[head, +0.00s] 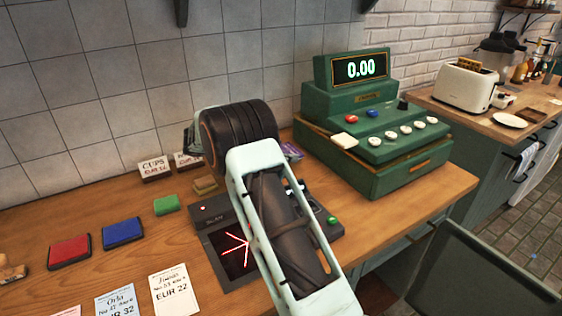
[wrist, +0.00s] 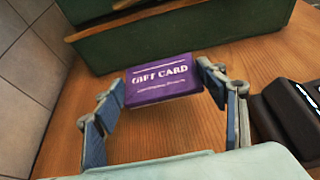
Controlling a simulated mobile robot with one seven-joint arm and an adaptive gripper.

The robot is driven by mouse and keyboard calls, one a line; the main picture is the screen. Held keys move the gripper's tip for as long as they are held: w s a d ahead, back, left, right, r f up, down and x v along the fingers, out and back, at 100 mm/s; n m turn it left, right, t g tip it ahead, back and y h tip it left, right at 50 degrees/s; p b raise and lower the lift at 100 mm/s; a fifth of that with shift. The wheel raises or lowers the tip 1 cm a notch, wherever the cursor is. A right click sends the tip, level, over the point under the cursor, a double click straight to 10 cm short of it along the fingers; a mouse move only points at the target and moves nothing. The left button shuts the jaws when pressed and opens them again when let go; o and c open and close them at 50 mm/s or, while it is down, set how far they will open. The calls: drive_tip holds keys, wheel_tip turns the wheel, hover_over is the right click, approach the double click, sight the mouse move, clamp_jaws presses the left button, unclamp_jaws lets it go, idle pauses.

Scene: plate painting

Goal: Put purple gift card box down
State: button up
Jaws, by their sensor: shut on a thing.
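The purple gift card box (wrist: 162,84) is between the fingertips of my gripper (wrist: 161,78) in the wrist view, its "GIFT CARD" lettering facing the camera. My gripper is shut on it, one finger at each side. The box appears over or on the wooden counter, just in front of the green cash register; I cannot tell whether it touches the wood. In the head view a small purple part of the box (head: 292,150) shows beside my arm, left of the register. My arm hides the rest of it and the fingers there.
The green cash register (head: 372,150) reads 0.00. A dark scanner (head: 222,242) with red lines lies partly behind my arm. Bare wood (wrist: 150,140) shows around the box.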

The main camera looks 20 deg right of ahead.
drive_tip(key=shift+w+d+f, duration=0.1)
drive_tip(key=shift+w+f, duration=0.7)
drive_tip(key=shift+f, duration=0.2)
drive_tip(key=shift+w+f, duration=0.1)
drive_tip(key=shift+f, duration=1.45)
drive_tip(key=shift+f, duration=0.2)
drive_tip(key=o, duration=1)
drive_tip(key=shift+r, duration=0.1)
